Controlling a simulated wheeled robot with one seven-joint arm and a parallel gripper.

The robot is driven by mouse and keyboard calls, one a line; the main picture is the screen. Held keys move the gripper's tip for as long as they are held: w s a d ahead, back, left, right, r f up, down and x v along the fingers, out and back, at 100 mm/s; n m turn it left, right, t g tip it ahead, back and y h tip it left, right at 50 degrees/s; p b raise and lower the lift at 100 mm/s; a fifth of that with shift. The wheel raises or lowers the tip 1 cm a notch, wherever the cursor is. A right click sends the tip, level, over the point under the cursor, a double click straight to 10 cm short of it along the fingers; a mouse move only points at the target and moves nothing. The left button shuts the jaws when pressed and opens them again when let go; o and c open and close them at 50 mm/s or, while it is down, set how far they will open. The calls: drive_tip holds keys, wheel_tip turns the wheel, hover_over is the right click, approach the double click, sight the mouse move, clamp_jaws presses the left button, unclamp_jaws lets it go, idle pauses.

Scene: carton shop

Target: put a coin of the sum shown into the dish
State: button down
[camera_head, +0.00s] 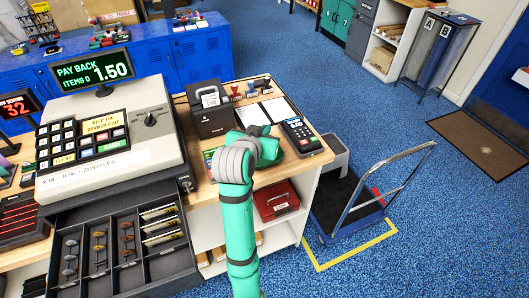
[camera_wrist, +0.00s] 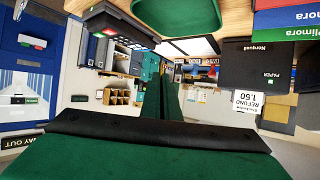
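The till's open drawer (camera_head: 113,250) is at the lower left in the head view. It holds silver coins (camera_head: 70,258), gold coins (camera_head: 99,247) and copper coins (camera_head: 126,241) in separate compartments, with notes to their right. The till display (camera_head: 93,72) reads PAY BACK, 1.50.
A slip printer (camera_head: 210,108) stands on the counter; its slip reads REFUND 1.50 in the wrist view (camera_wrist: 243,103). A card terminal (camera_head: 301,136) is to its right. A red cash box (camera_head: 276,199) sits on the shelf below. A trolley (camera_head: 347,205) stands on the blue carpet.

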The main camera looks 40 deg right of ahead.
drive_tip(key=shift+f, duration=1.65)
drive_tip(key=c, duration=1.9)
unclamp_jaws()
drive_tip(key=shift+c, duration=0.2)
drive_tip(key=v, duration=1)
drive_tip(key=shift+s+a, duration=0.25)
drive_tip(key=shift+a, duration=0.05)
drive_tip(key=shift+w, duration=0.2)
